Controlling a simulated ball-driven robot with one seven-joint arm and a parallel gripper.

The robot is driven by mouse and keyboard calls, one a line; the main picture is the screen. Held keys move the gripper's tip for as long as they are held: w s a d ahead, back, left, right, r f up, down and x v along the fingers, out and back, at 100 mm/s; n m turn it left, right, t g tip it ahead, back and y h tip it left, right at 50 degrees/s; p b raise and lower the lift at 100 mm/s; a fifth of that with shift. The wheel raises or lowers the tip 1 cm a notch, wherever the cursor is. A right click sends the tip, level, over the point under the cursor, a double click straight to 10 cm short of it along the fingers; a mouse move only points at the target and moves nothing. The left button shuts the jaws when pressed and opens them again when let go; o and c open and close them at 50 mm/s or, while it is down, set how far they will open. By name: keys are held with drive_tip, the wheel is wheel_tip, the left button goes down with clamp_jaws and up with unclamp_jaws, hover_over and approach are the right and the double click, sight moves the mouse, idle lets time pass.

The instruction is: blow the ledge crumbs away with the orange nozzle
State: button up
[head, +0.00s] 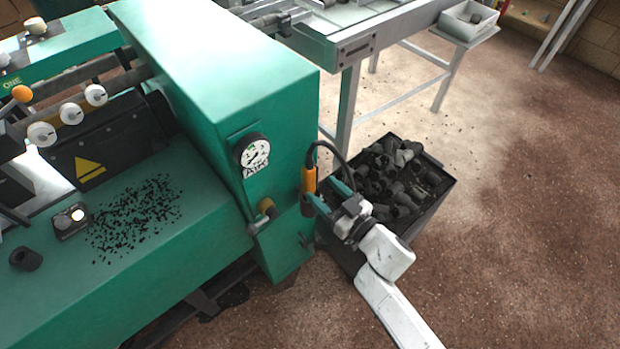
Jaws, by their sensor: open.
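The orange nozzle (308,180) is upright against the right end of the green machine, with a dark hose curving from its top. My gripper (319,187) is open just right of the nozzle, its green fingers pointing toward it. From this view I cannot tell whether a finger touches the nozzle. Dark crumbs (135,215) are scattered over the green ledge (190,240) at the left, well away from my gripper.
A button box (71,220) and a dark plug (26,259) sit left of the crumbs. A dark bin (437,207) of plugs stands behind my gripper. The floor at right is mostly open.

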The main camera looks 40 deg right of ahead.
drive_tip(key=shift+w, duration=1.85)
drive_tip(key=shift+c, duration=0.2)
drive_tip(key=c, duration=1.1)
wheel_tip(320, 180, up, 10)
drive_tip(key=p, duration=1)
hover_over(314, 181)
drive_tip(key=shift+s, duration=0.45)
